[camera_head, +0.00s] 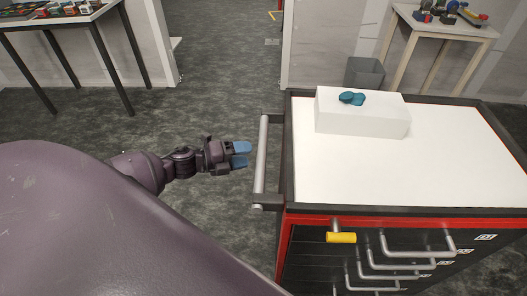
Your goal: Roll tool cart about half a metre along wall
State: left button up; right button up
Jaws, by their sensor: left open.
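The tool cart (449,176) stands at the right of the head view, with a white top, a dark rim, red trim and several drawers with grey handles on its front. A grey push handle (261,157) sticks out from its left side. My left gripper (241,154) is open, its blue fingertips a short way left of the push handle and apart from it, with nothing between them. My right gripper is not in view. The cart's wheels are hidden.
A white block (360,115) with a small teal object (352,98) on it rests on the cart. A yellow piece (341,238) sits at the top drawer. A grey bin (364,73) and two cluttered tables stand behind. Carpet (225,90) is clear left of the cart.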

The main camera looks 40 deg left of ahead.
aim_at(263, 152)
pick_arm(q)
jog(key=shift+x, duration=3.1)
grip_shut()
